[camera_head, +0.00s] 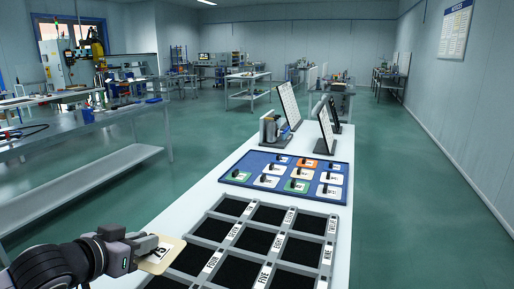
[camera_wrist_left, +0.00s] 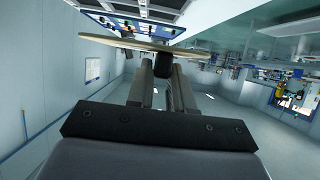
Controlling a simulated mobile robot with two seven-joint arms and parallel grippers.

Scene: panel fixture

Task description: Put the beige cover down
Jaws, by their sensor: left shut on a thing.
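The beige cover (camera_head: 164,256) is a thin plate with rounded corners and a black-on-white number label. My left gripper (camera_head: 150,246) comes in from the left and is shut on the cover. In the left wrist view the cover (camera_wrist_left: 125,42) shows edge-on, across the tips of my left gripper (camera_wrist_left: 165,74), with a dark knob between the fingers. The cover is at the left edge of the grey grid tray (camera_head: 216,245), by a near-left black compartment. Whether it touches the tray I cannot tell. My right gripper is not in view.
The tray's black compartments carry word labels such as FOUR and FIVE. Behind it, a blue board (camera_head: 240,177) holds several white, green and orange covers with black knobs. Upright panels (camera_head: 289,105) stand at the far end of the white table (camera_head: 190,204).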

